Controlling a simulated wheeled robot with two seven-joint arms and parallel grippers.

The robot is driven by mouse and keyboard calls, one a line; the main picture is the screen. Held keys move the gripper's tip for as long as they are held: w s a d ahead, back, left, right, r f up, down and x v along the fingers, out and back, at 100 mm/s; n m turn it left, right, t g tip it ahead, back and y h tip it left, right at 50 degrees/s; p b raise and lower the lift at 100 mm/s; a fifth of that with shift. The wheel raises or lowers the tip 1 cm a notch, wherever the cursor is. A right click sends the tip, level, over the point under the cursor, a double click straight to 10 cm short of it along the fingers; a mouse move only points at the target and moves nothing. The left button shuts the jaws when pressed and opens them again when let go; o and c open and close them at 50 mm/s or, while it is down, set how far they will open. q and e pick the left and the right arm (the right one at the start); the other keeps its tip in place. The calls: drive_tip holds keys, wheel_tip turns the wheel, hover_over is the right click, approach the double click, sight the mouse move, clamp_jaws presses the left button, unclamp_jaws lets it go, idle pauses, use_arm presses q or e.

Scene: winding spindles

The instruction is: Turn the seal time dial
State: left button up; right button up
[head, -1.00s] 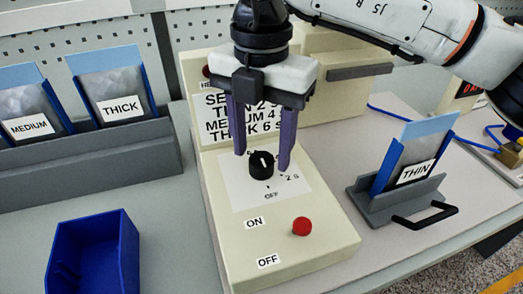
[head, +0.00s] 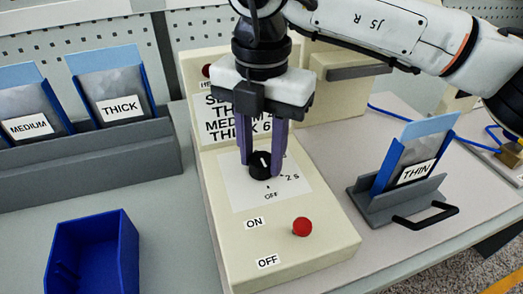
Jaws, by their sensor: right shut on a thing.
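The seal time dial (head: 261,168) is a black round knob with a white pointer line, on a white plate of the cream control box (head: 290,262). The pointer line leans up and slightly to the right. "2 s" shows at the dial's right and "OFF" below it; the other marks are hidden or too small to read. My right gripper (head: 262,166) points down from above, its purple fingers on either side of the dial, shut on it. My left gripper is not in view.
A red button (head: 302,227) sits on the box near ON and OFF labels. A THIN pouch (head: 417,153) stands in a grey holder (head: 385,205) at right. MEDIUM (head: 28,108) and THICK pouches (head: 112,92) stand in a grey rack at left. A blue bin (head: 95,258) is front left.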

drive_tip(key=n+b, duration=0.1)
drive_tip(key=n, duration=1)
idle(0.3)
drive_tip(key=shift+n, duration=0.4)
drive_tip(key=o, duration=1)
drive_tip(key=shift+o, duration=0.2)
drive_tip(key=shift+r, duration=0.1)
